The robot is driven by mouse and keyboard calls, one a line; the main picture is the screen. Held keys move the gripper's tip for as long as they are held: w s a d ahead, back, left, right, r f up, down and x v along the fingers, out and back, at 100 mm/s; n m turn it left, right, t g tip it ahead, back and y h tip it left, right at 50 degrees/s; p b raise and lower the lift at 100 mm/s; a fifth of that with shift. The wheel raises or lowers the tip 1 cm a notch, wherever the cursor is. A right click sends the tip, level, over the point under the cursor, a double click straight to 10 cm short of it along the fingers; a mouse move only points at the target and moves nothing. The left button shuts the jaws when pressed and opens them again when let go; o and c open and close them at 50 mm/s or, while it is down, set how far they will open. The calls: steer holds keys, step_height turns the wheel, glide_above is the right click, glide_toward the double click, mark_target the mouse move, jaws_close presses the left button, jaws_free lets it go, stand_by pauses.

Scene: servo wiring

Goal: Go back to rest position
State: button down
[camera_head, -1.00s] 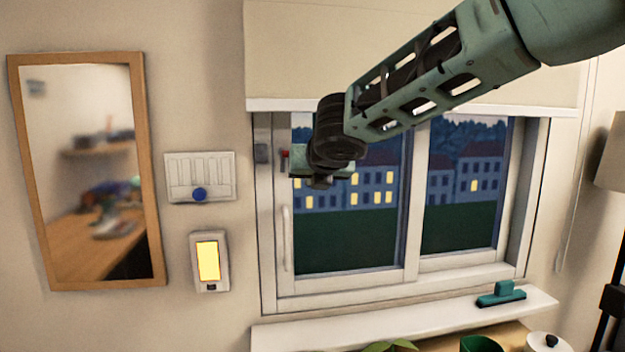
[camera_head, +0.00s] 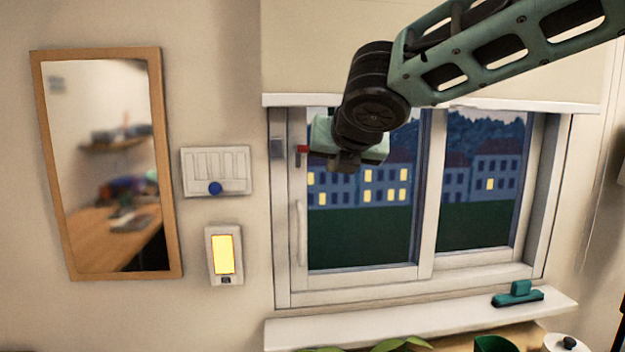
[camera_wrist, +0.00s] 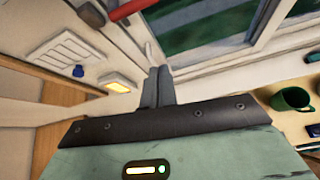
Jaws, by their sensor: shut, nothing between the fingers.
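My gripper (camera_wrist: 157,88) shows in the wrist view with its two fingers together and nothing between them. In the head view, my arm reaches in from the upper right, and its wrist end is in front of the upper left part of the window (camera_head: 420,235). The fingertips cannot be made out there. A red piece (camera_head: 302,149) shows just left of my wrist on the window frame. A red bar (camera_wrist: 130,8) also shows at the top of the wrist view.
A mirror (camera_head: 172,200), a white panel with a blue knob (camera_head: 215,188) and a lit yellow switch (camera_head: 223,254) are on the wall at left. A sill (camera_head: 380,328) runs below the window and bears a teal object (camera_head: 518,295). A green mug (camera_wrist: 291,100) stands at right.

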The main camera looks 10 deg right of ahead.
steer(key=s+d+f+m+g, duration=0.1)
steer(key=s+f+m+g, duration=0.4)
steer(key=s+f+m, duration=0.8)
steer(key=s+d+f+m+g, duration=0.1)
steer(key=s+f+m+g, duration=0.5)
steer(key=s+f+m, duration=0.6)
steer(key=s+m, duration=0.1)
steer(key=s, duration=0.6)
steer(key=shift+s+d+f+m+g, duration=0.25)
steer(key=shift+s+f+m+g, duration=0.05)
steer(key=shift+s+f+m, duration=0.1)
steer(key=shift+w+r, duration=0.1)
